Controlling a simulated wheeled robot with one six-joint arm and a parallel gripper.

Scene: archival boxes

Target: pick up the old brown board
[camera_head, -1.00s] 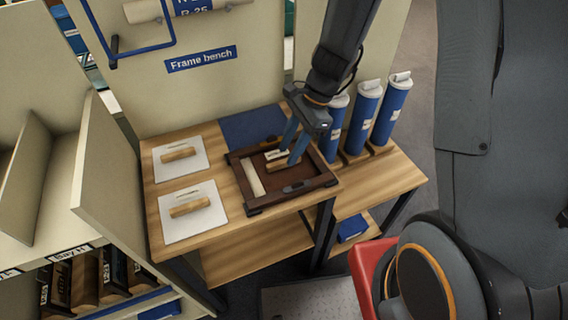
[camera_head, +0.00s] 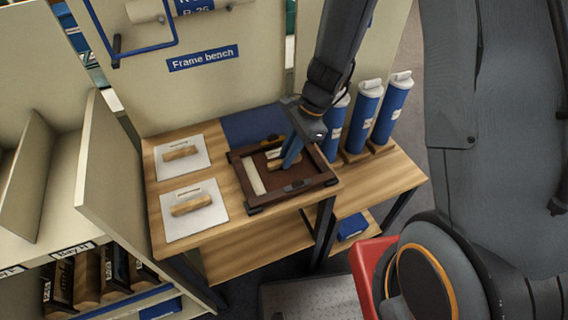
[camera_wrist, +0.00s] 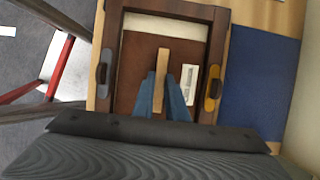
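The brown board (camera_head: 273,181) lies inside a dark wooden frame (camera_head: 238,167) on the bench. It also shows in the wrist view (camera_wrist: 135,62), with a light wooden grip bar (camera_wrist: 162,62) and a white label (camera_wrist: 187,74). A cream strip (camera_head: 254,178) runs along one side inside the frame. My gripper (camera_head: 288,163) points down over the board at the bar. In the wrist view its blue fingers (camera_wrist: 167,85) stand on either side of the bar, looking open. Whether they touch it is unclear.
The frame has a dark catch (camera_wrist: 102,73) and a brass-coloured catch (camera_wrist: 212,91). Two white boards with wooden grips (camera_head: 182,152) (camera_head: 194,211) lie left. A blue mat (camera_head: 245,126) lies behind; blue tubes (camera_head: 363,115) stand right. A shelf (camera_head: 110,170) borders the bench's left.

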